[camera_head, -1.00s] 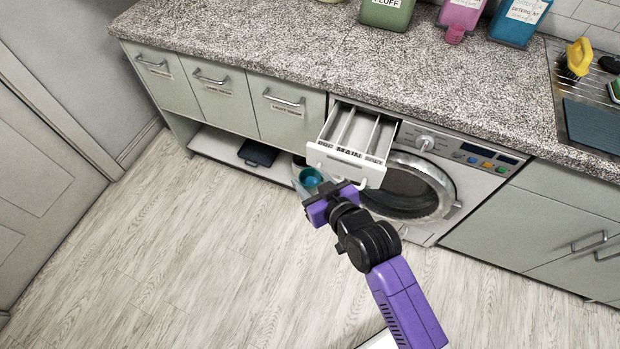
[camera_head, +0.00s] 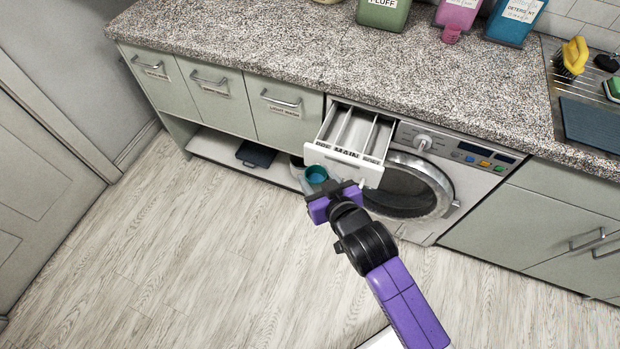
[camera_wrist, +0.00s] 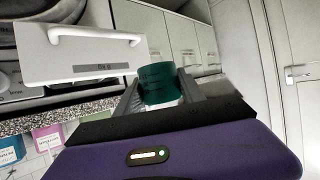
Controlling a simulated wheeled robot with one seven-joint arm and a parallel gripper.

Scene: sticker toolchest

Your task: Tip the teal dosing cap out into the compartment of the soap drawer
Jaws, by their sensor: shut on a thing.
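The teal dosing cap (camera_head: 317,173) is held between the fingers of my gripper (camera_head: 318,186), in front of the soap drawer's left front corner. In the wrist view the cap (camera_wrist: 157,84) sits between the two fingertips of my gripper (camera_wrist: 160,92). The cap looks about upright in the head view; its contents cannot be made out. The soap drawer (camera_head: 345,160) is pulled out of the washing machine, with several long compartments open at the top and lettering along the front. Its white front and handle (camera_wrist: 95,38) fill the upper left of the wrist view.
The washing machine (camera_head: 412,185) stands under a speckled counter (camera_head: 300,50). Green (camera_head: 384,12), pink (camera_head: 458,14) and blue (camera_head: 515,20) bottles stand at the counter's back. Closed cabinet drawers (camera_head: 222,100) are left of the machine. The floor in front is clear.

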